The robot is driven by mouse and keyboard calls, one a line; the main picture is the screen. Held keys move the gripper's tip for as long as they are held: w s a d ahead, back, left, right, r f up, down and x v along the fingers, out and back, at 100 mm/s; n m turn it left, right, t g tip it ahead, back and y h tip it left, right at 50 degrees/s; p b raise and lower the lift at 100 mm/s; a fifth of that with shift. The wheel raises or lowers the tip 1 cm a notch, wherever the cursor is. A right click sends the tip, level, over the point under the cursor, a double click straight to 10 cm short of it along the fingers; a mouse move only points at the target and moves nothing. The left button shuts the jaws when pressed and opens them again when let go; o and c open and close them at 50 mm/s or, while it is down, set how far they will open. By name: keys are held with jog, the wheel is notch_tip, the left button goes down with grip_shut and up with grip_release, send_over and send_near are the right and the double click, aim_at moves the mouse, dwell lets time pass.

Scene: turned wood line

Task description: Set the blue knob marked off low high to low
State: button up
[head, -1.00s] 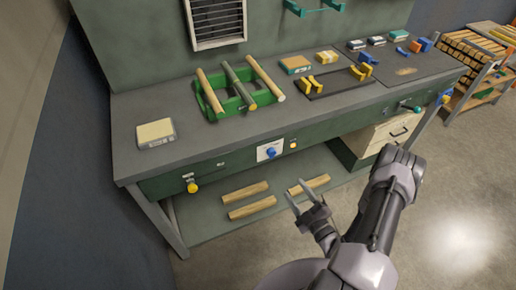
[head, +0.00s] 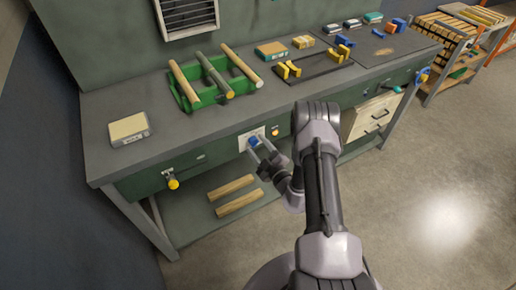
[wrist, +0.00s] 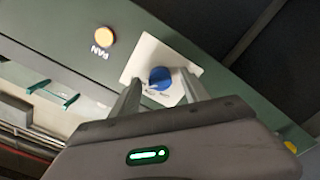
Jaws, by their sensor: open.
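The blue knob (head: 254,141) sits on a white plate (head: 246,137) on the bench's green front panel. In the wrist view the blue knob (wrist: 159,78) shows with a light pointer line, on the white plate (wrist: 143,62); its off, low and high marks are too small to read. My gripper (head: 260,151) is in front of the plate, pointed at the knob. In the wrist view my gripper's two fingers (wrist: 160,92) are apart, one on each side of the knob. I cannot tell whether they touch it. The gripper holds nothing.
An orange button (wrist: 104,36) marked FAN is beside the plate. A yellow knob (head: 173,184) is further left on the panel. A green rack with wooden rods (head: 200,95) and a scale (head: 128,129) stand on the bench top.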

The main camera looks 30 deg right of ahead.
grip_shut()
jog(key=shift+n, duration=4.3)
grip_release()
jog(key=shift+r, duration=0.1)
